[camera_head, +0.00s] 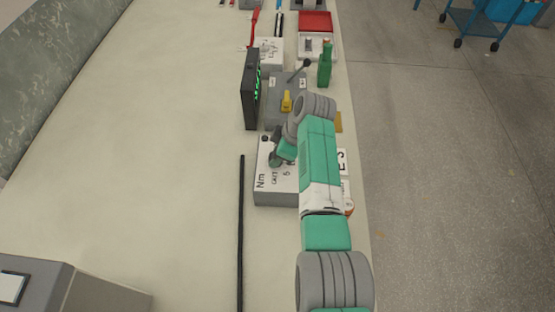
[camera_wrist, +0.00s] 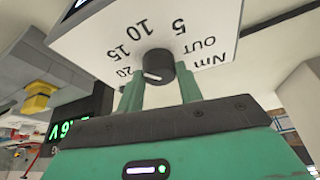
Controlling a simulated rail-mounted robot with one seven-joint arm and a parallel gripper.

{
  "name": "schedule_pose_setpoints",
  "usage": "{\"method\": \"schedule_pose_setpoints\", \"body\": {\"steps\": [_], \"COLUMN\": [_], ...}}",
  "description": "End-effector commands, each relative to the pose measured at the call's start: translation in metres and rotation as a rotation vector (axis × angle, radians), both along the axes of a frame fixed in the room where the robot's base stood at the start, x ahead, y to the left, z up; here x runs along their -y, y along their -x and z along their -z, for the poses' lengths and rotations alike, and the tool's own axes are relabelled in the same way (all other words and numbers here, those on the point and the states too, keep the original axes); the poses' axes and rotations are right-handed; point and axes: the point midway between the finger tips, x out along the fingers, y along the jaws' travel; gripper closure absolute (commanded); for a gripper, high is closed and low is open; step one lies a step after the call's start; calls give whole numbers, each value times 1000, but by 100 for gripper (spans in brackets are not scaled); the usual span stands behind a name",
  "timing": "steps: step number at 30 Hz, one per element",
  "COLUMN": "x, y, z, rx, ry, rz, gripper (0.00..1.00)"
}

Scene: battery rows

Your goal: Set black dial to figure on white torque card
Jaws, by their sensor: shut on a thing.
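The black dial (camera_wrist: 160,66) sits on the white face of a box (camera_wrist: 215,25) marked Nm, OUT, 5, 10, 15 and 20. These marks appear upside down in the wrist view. My gripper (camera_wrist: 159,80) is shut on the dial, one green finger at each side. A short white mark on the dial lies at its lower left, on the side of the 20; its exact setting is hard to tell. In the head view the box (camera_head: 273,198) stands under my gripper (camera_head: 276,158). A white card (camera_head: 342,160) right of my arm shows "E 3"; my arm hides the rest.
A black display (camera_head: 250,88) with green digits and a grey box (camera_head: 271,112) with a yellow knob (camera_head: 287,100) stand behind. A green bottle-like thing (camera_head: 325,68) is farther back. A black strip (camera_head: 241,230) lies at left; the bench (camera_head: 150,150) beyond it is bare.

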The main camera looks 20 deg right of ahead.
Motion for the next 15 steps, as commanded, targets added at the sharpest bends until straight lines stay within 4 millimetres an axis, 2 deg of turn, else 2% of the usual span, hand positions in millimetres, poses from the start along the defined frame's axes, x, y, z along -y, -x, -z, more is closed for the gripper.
{"method": "schedule_pose_setpoints", "body": {"steps": [1,15], "x": [1,0], "y": [-1,-1], "z": [6,2], "rx": [0,0], "ry": [0,1], "rz": [-26,-184], "gripper": [87,87]}}
